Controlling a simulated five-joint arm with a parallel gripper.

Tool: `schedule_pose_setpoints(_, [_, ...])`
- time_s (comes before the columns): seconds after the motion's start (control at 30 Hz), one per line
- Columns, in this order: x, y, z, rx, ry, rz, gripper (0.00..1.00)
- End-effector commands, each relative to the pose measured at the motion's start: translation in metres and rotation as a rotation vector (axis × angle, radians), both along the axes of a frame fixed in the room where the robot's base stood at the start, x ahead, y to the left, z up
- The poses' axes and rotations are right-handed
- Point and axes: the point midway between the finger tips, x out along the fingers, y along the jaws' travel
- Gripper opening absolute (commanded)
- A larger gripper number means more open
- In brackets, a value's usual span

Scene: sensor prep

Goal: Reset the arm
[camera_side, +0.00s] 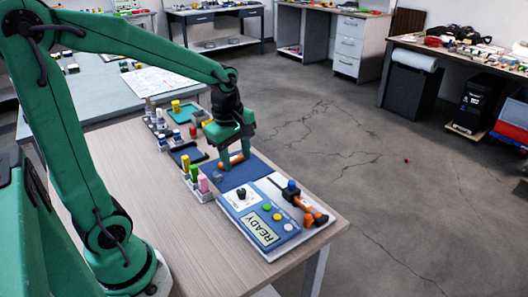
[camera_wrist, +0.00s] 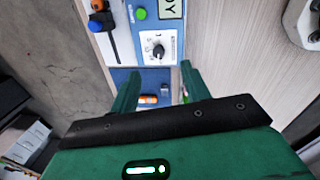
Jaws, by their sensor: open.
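My gripper (camera_side: 236,164) is open, low over the blue mat (camera_side: 248,173) on the wooden bench, with its fingers pointing down. In the wrist view my gripper (camera_wrist: 160,72) shows its two green fingers spread apart.
A rack of coloured vials (camera_side: 198,184) and several small items stand left of the mat. The bench's left front is clear.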

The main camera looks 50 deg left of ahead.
Motion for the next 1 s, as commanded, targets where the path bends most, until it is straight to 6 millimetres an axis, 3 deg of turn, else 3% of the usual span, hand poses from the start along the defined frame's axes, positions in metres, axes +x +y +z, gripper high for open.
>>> schedule_pose_setpoints(0.5, [-0.046, -0.033, 0.048, 0.188, -0.147, -0.818, 0.47])
schedule_pose_setpoints(1.0, [-0.091, -0.054, 0.069, 0.455, -0.237, -1.522, 0.47])
